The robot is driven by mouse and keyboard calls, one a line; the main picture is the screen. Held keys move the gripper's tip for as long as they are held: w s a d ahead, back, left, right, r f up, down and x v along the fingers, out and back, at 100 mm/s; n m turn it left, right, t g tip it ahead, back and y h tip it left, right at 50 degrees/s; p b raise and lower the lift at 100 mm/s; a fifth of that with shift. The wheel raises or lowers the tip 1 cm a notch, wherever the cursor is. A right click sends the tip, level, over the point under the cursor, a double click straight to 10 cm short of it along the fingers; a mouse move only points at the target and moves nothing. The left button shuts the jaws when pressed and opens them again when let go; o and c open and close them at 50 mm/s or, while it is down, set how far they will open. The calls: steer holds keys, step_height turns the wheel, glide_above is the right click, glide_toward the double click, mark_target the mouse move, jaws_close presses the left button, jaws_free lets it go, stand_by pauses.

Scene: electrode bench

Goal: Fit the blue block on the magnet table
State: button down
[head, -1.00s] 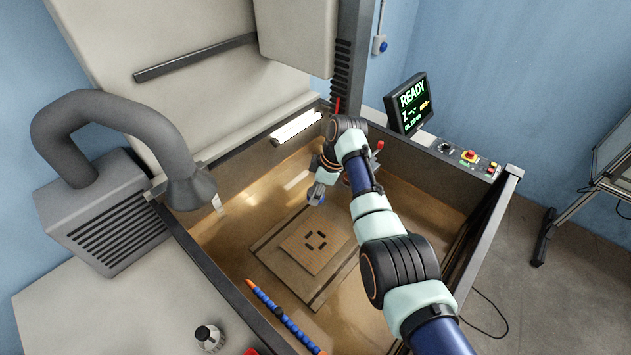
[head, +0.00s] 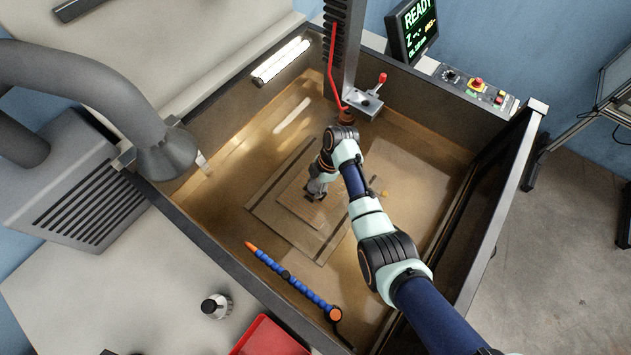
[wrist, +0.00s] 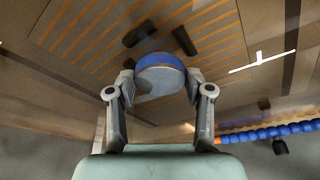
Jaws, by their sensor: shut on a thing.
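The blue block (wrist: 160,59) shows in the wrist view as a round piece with a blue rim and a grey face. My gripper (wrist: 160,82) is shut on it, one finger on each side. The magnet table (wrist: 85,28) lies behind the block in the wrist view, a brown plate with orange stripes. Dark short pieces (wrist: 184,41) sit on it close around the block. In the head view my gripper (head: 316,190) is over the magnet table (head: 291,201) and hides part of it. I cannot tell whether the block touches the table.
A tank wall (head: 215,254) surrounds the table. A blue jointed hose with orange ends (head: 290,280) lies at the front. A grey duct nozzle (head: 166,155) hangs at the left. A column with a red lever (head: 381,80) stands behind.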

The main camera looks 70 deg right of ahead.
steer(key=shift+f+b, duration=0.5)
steer(key=shift+f, duration=0.2)
steer(key=shift+f, duration=0.15)
stand_by(0.7)
steer(key=shift+f+b, duration=0.55)
steer(key=shift+f, duration=0.05)
steer(key=shift+f, duration=0.2)
jaws_free()
stand_by(0.4)
steer(key=shift+r, duration=0.1)
step_height(320, 180, up, 6)
steer(key=p, duration=0.5)
stand_by(0.4)
